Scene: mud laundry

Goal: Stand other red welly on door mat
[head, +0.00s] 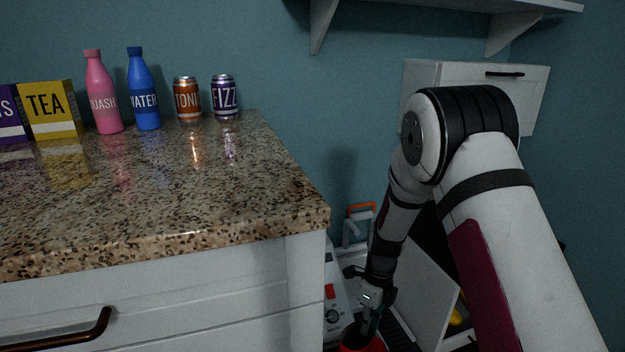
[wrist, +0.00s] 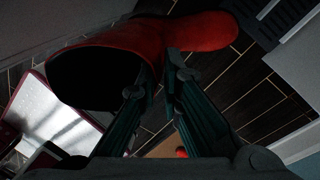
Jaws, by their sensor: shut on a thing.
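A red welly (wrist: 205,32) fills the upper part of the wrist view. It lies across the picture, its dark open top to the left and its foot to the right. My gripper (wrist: 168,62) is shut on the edge of its shaft. In the head view my gripper (head: 371,318) points down at the bottom, with the red welly (head: 362,346) under it, mostly cut off. A tan patch (wrist: 160,146), perhaps the door mat, shows low in the wrist view. A small red thing (wrist: 181,153) is on it, too little visible to name.
A granite-topped counter (head: 180,190) stands left of my arm, bearing bottles, cans and boxes. A white open cabinet panel (head: 425,290) is close on the right. A dark slatted piece (wrist: 285,18) lies on the dark tiled floor. A wall shelf (head: 440,8) is above.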

